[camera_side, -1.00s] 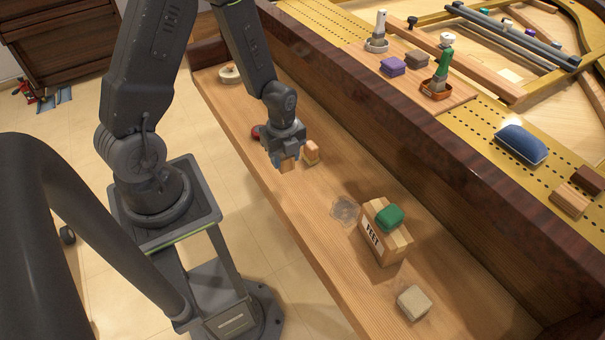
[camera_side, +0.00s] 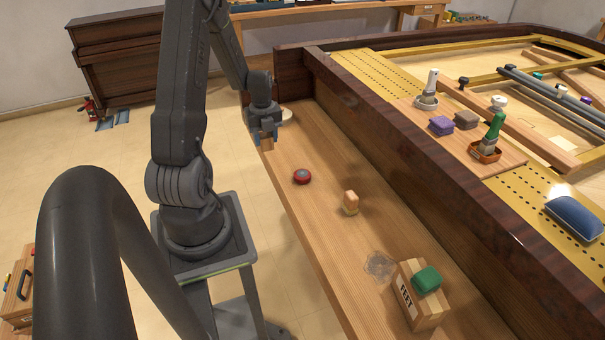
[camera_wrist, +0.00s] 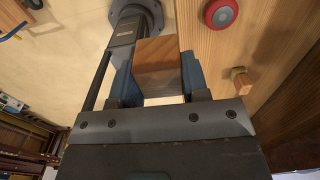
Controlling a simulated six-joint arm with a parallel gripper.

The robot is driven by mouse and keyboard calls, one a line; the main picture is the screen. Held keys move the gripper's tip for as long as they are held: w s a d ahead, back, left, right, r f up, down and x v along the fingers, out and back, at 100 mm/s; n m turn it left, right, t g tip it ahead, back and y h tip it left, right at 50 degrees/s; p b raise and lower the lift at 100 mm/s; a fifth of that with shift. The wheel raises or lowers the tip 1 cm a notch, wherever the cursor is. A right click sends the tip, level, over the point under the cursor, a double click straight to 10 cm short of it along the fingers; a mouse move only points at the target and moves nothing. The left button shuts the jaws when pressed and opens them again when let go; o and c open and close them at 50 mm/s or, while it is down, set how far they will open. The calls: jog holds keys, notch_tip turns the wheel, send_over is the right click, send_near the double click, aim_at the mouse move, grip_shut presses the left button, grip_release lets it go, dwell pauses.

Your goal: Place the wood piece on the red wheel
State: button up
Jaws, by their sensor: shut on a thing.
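My gripper (camera_side: 265,136) is shut on a wood piece (camera_side: 267,144), a small brown block. In the wrist view the wood piece (camera_wrist: 157,66) sits between the blue fingers (camera_wrist: 158,82). The red wheel (camera_side: 302,176) lies flat on the wooden shelf, with a grey hub. It also shows at the top right of the wrist view (camera_wrist: 220,13). In the side view my gripper is up and to the left of the wheel, near the shelf's left edge, with the wood piece apart from the wheel.
A small tan block (camera_side: 350,202) stands on the shelf (camera_side: 325,225), nearer the camera than the wheel. A dark raised wall (camera_side: 420,150) borders the shelf.

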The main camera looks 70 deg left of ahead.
jog(key=shift+a, duration=0.3)
jog(key=w+d+f, duration=0.1)
jog(key=w+f, duration=0.1)
jog(key=w, duration=0.1)
jog(key=w+d+f, duration=0.1)
jog(key=w+f, duration=0.1)
jog(key=w, duration=0.2)
jog(key=w+d+f, duration=0.1)
jog(key=w+f, duration=0.1)
jog(key=w, duration=0.1)
jog(key=shift+w+d+f, duration=0.2)
jog(key=shift+d+f, duration=0.05)
jog(key=shift+f, duration=2.2)
jog(key=shift+f, duration=0.15)
jog(key=o, duration=0.9)
